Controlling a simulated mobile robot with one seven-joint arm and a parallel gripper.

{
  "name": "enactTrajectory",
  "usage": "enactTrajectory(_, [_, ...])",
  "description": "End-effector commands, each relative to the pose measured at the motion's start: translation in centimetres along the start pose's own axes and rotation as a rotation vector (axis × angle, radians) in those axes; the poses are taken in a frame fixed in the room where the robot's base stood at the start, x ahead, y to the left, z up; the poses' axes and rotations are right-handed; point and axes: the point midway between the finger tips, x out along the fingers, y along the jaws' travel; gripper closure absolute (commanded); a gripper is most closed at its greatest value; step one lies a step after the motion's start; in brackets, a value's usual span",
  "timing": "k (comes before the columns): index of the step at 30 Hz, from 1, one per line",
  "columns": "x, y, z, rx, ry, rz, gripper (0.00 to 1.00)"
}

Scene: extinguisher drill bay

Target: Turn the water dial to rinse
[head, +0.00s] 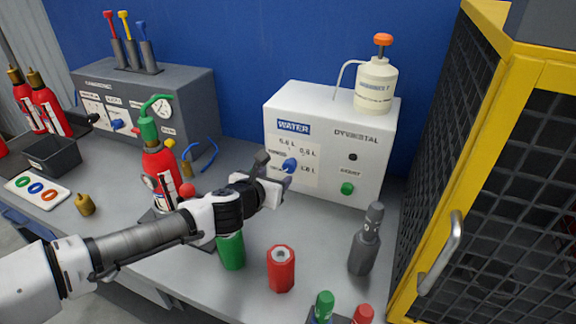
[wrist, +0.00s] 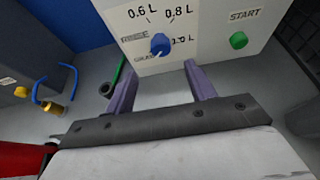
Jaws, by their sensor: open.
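The water dial is a blue knob (head: 289,165) on the front of the white dispenser box (head: 313,106), under the "WATER" label. My gripper (head: 275,178) is in front of the box, close to the knob. In the wrist view my gripper (wrist: 162,80) is open, with its two purple fingers apart. The knob lies beyond the fingertips, between them in the picture. I see no contact.
A green start button (head: 347,188) is right of the dial. A red extinguisher (head: 160,175) stands left, behind my arm. A green cylinder (head: 231,251), a red cylinder (head: 281,268) and a grey bottle (head: 366,240) stand in front. A yellow-framed mesh cage (head: 462,170) bounds the right.

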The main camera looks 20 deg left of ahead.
Motion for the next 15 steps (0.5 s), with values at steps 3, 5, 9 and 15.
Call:
enactTrajectory(3, [2.5, -0.2, 0.3, -0.003, -0.001, -0.005, 0.45])
enactTrajectory(5, [3.8, -0.2, 0.4, -0.004, -0.001, -0.004, 0.45])
enactTrajectory(9, [6.6, -0.2, 0.3, -0.004, -0.001, -0.003, 0.45])
enactTrajectory(15, [9.2, -0.1, 0.2, -0.002, -0.001, -0.002, 0.45])
